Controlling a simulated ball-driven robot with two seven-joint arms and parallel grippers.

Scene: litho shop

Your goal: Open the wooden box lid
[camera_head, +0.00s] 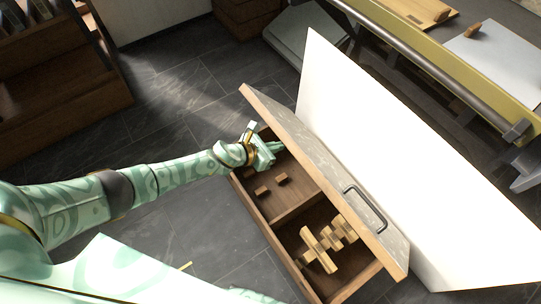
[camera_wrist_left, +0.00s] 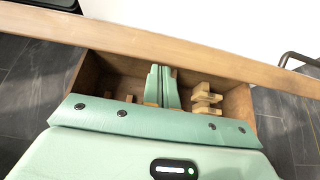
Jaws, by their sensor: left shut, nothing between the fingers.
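The wooden box (camera_head: 247,202) is in the middle of the head view, its inside exposed and split into two compartments. Its lid (camera_head: 325,160), a grey-faced panel with wooden edges and a dark handle (camera_head: 366,208), stands raised and tilted along the box's far side. My left gripper (camera_head: 274,148) is at the far-left end of the box, close to the lid's inner side; I cannot tell whether it touches. In the left wrist view its two fingers (camera_wrist_left: 162,86) are together and empty, over the box interior, below the lid's wooden edge (camera_wrist_left: 150,42). My right gripper is not visible.
Small wooden blocks (camera_head: 262,190) lie in the left compartment, and a stepped wooden piece (camera_head: 318,250) lies in the right one. A large white panel (camera_head: 400,180) stands behind the lid. A press-like machine (camera_head: 440,75) is at upper right, brown shelving (camera_head: 60,85) at upper left. Dark tiled floor is open between.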

